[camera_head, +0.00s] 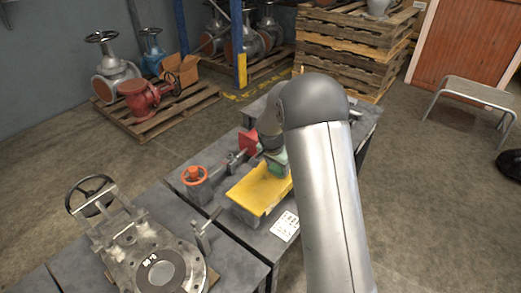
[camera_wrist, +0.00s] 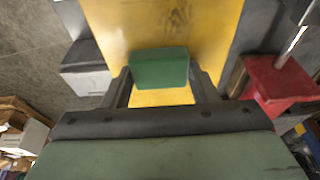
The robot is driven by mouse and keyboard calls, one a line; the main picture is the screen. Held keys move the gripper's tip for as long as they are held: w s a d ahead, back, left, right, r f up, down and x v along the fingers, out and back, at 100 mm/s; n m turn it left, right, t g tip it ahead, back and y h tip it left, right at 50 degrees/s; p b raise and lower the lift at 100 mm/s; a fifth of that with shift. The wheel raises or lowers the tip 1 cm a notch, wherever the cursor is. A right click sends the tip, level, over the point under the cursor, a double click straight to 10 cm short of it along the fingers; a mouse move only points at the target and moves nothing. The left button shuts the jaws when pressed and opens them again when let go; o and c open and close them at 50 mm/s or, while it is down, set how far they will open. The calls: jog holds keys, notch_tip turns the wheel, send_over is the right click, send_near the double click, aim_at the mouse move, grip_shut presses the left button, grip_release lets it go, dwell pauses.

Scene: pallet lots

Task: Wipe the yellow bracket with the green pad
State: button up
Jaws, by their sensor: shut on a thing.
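The yellow bracket (camera_head: 256,191) is a flat yellow plate on the grey table in the head view. It fills the upper middle of the wrist view (camera_wrist: 210,30) and shows brownish smudges. My gripper (camera_wrist: 160,80) is shut on the green pad (camera_wrist: 158,66), held between its two fingers over the bracket. In the head view the green pad (camera_head: 277,163) is at the far right end of the bracket, partly hidden by my arm. I cannot tell whether the pad touches the yellow surface.
A red block (camera_wrist: 278,84) stands right of the bracket in the wrist view. A large grey valve (camera_head: 150,262) lies at front left. A white printed card (camera_head: 285,226) lies beside the bracket.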

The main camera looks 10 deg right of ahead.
jog(key=shift+s+d+f+b, duration=0.1)
jog(key=shift+s+d+b, duration=0.2)
jog(key=shift+s+d, duration=0.65)
jog(key=shift+s+d+r, duration=0.1)
jog(key=shift+s+r, duration=0.1)
jog(key=shift+s, duration=0.05)
jog(key=shift+w+r+p, duration=0.1)
jog(key=shift+r+p, duration=1.85)
jog(key=shift+r, duration=2)
